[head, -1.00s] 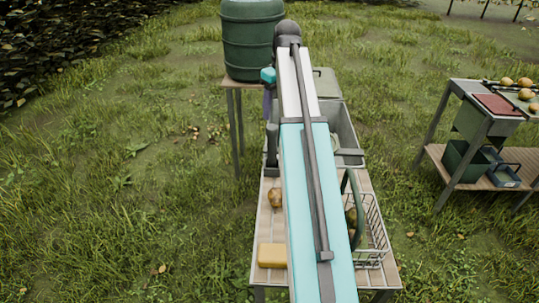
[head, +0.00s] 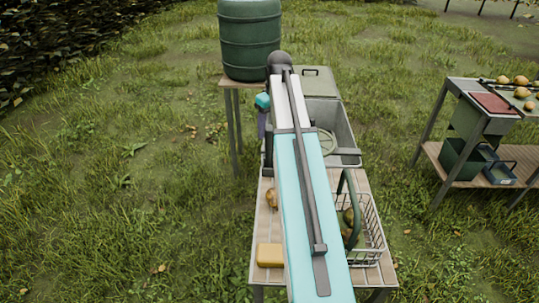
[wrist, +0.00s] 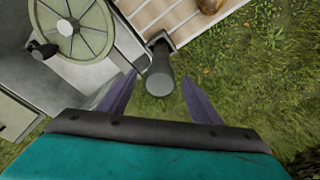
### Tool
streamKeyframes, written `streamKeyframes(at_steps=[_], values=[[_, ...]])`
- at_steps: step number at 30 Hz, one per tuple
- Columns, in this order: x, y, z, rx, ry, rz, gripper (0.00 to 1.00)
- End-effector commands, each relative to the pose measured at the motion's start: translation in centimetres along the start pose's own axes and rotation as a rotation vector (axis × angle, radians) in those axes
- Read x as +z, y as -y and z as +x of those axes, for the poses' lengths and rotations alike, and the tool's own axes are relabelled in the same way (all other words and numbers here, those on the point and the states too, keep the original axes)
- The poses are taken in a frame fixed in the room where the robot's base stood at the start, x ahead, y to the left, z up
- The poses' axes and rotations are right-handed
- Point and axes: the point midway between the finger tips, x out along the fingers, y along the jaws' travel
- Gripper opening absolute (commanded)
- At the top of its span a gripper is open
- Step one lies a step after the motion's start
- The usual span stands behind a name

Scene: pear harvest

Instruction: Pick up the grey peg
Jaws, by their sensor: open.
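The grey peg (wrist: 160,72) is a dark grey, round-topped post beside the slatted table's edge in the wrist view. My gripper (wrist: 158,76) is open, with one purple finger to the left of the peg and one to the right. The peg lies between the fingers in the picture; no contact shows, and I cannot tell the height gap. In the head view, my gripper (head: 262,122) shows only partly at the left of my arm. The peg's lower part is hidden in the wrist view.
A grey basin (head: 346,138) with a green spoked wheel (wrist: 78,27) adjoins the peg. The slatted table (head: 262,222) bears a brown pear (head: 271,198), a yellow block (head: 270,255) and a wire basket (head: 374,228). A green barrel (head: 250,40) stands behind. Grass at the left is open.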

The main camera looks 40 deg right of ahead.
Motion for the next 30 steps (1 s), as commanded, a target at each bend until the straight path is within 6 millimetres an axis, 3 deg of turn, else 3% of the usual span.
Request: streamKeyframes(at_steps=[17, 30], values=[[-0.1, 0.1, 0.8, 0.0, 0.0, -0.001, 0.58], [-0.1, 0.1, 4.2, -0.001, 0.001, -0.002, 0.58]])
